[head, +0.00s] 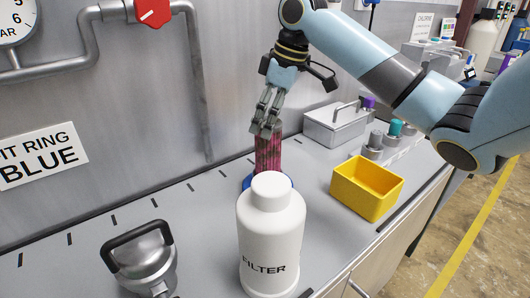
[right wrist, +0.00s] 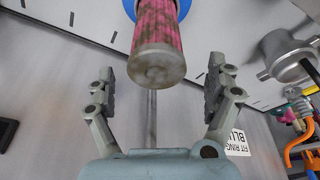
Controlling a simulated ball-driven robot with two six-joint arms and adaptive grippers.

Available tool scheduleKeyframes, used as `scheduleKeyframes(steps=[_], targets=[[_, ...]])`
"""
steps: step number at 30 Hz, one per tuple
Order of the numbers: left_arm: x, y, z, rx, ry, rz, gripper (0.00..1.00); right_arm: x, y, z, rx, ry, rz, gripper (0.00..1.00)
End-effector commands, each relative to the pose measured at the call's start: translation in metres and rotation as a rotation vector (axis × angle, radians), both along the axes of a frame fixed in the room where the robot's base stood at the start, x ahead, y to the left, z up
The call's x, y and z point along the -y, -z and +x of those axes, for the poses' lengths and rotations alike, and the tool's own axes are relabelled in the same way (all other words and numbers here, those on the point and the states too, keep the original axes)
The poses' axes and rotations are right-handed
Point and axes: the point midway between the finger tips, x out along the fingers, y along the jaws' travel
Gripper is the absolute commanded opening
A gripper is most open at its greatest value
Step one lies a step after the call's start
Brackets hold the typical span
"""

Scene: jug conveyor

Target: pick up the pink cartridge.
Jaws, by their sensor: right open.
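The pink cartridge (head: 268,155), mottled pink with a pale end, stands upright on the counter behind the white filter bottle. Its lower end is hidden by the bottle, and a blue ring (head: 248,182) shows around its foot. My right gripper (head: 265,128) is at the cartridge's top end, pointing down. In the right wrist view the pale end of the cartridge (right wrist: 157,30) lies between the open fingers of the gripper (right wrist: 160,78), with a gap on each side. I cannot see my left gripper.
The white filter bottle (head: 270,235) stands close in front of the cartridge. A yellow bin (head: 366,197) and a grey lidded box (head: 333,128) are to the right. A metal housing with a black handle (head: 140,262) is at front left. The counter between is clear.

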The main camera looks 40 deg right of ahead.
Motion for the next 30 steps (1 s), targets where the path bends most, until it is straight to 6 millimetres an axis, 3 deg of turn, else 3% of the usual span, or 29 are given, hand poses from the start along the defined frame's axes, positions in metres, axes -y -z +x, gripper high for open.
scheduleKeyframes(steps=[5, 14, 23, 30], targets=[[0.005, -0.002, -0.001, 0.000, -0.002, -0.005, 0.40, -0.002, 0.014, 0.003, 0.000, 0.000, 0.001, 0.87], [0.002, -0.015, 0.032, 0.049, 0.001, -0.003, 0.40, -0.004, 0.055, 0.015, -0.001, 0.001, 0.001, 0.87], [0.000, -0.014, 0.020, 0.031, 0.001, 0.000, 0.40, -0.004, 0.061, 0.016, -0.001, 0.000, -0.003, 0.87], [0.000, -0.013, 0.014, 0.021, 0.001, 0.000, 0.40, -0.004, 0.061, 0.016, -0.001, 0.001, -0.003, 0.56]])
